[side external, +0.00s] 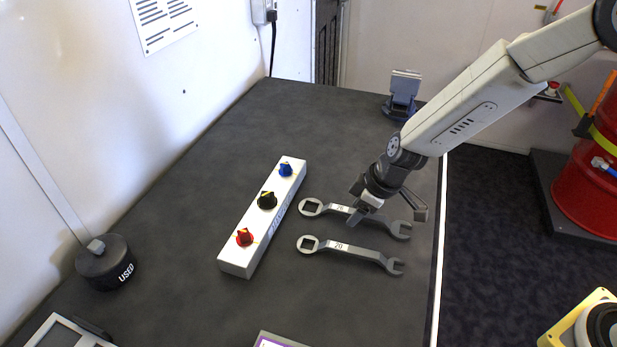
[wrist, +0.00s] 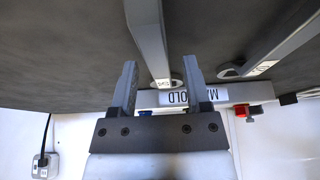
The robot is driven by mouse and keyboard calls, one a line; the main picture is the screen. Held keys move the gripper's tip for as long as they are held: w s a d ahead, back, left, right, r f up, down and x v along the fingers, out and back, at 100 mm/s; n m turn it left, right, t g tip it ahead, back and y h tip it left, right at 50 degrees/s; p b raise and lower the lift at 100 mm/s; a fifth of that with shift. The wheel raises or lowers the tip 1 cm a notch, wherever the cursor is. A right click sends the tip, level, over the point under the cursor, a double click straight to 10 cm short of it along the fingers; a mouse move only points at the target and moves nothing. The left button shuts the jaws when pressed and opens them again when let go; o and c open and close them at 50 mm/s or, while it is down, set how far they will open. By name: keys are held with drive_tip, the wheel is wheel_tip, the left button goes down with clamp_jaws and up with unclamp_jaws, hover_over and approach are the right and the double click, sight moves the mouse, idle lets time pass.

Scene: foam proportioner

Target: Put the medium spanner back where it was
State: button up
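Two grey spanners lie side by side on the dark table. The upper one (side external: 316,207) has a label that seems to read 26; the lower one (side external: 347,249) reads 20. I cannot tell from size alone which is the medium one. My gripper (side external: 388,211) is open above the upper spanner and hides part of its shaft. In the wrist view, my gripper (wrist: 158,68) has its fingers apart on either side of the upper spanner (wrist: 148,38), not closed on it. The lower spanner (wrist: 277,46) shows to the right. The height gap is unclear.
A white manifold block (side external: 240,258) with blue, black and red knobs lies left of the spanners' ring ends. A black USED container (side external: 106,265) stands at the left. A small dark device (side external: 403,95) stands at the back. The table's right edge runs close to the open jaws.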

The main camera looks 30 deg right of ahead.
drive_tip(key=shift+r, duration=0.2)
drive_tip(key=shift+s+d+r, duration=0.1)
drive_tip(key=shift+r, duration=0.4)
drive_tip(key=v, duration=1.1)
drive_tip(key=shift+f, duration=0.1)
idle(0.4)
drive_tip(key=s+d+f+m+h, duration=0.1)
drive_tip(key=s+d+f+m, duration=0.1)
drive_tip(key=s+d+m, duration=0.2)
drive_tip(key=s+d+f+m+h, duration=0.2)
drive_tip(key=s+d+m, duration=0.3)
drive_tip(key=s+d, duration=0.3)
drive_tip(key=shift+s+d+f+g, duration=0.2)
drive_tip(key=shift+f+g, duration=0.1)
drive_tip(key=shift+f, duration=0.1)
